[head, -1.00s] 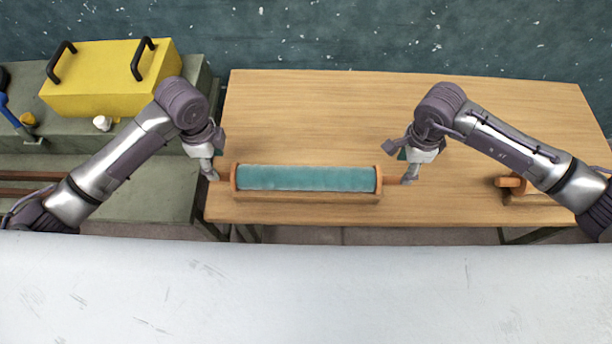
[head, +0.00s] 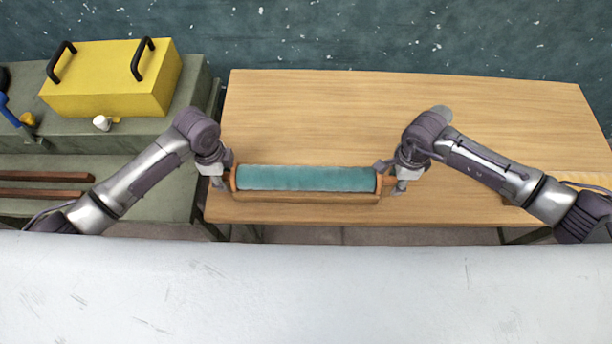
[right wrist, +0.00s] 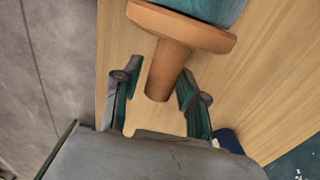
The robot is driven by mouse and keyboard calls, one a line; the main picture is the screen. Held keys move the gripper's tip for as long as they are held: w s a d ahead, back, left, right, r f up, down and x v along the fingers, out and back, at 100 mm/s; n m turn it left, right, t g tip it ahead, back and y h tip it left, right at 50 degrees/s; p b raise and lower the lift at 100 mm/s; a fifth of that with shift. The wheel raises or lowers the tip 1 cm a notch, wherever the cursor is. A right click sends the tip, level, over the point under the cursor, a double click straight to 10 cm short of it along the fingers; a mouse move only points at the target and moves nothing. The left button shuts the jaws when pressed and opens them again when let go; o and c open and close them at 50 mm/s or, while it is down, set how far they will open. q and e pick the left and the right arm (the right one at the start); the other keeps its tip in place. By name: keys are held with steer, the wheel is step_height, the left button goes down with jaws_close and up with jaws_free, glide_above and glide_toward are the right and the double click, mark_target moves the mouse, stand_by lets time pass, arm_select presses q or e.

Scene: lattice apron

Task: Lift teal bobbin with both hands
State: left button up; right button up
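The teal bobbin (head: 305,178) lies level on a wooden cradle (head: 305,197) near the front edge of the wooden table, with an orange-brown flange at each end. My left gripper (head: 224,183) is at its left end; its fingers are too small to tell open from shut. My right gripper (head: 394,188) is at the right end. In the right wrist view, the right gripper (right wrist: 158,92) is open, its two fingers on either side of the bobbin's brown end handle (right wrist: 168,70), with a gap visible beside it. The flange (right wrist: 182,28) is just beyond the fingertips.
The wooden table (head: 400,110) is clear behind the bobbin. A yellow box (head: 112,80) with black handles sits on a grey-green bench (head: 60,140) at left, near a white object (head: 102,123). A white surface (head: 300,290) fills the foreground.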

arm_select(q)
jaws_close()
arm_select(e)
jaws_close()
arm_select(q)
steer(key=shift+r, duration=0.1)
arm_select(e)
steer(key=shift+r, duration=0.1)
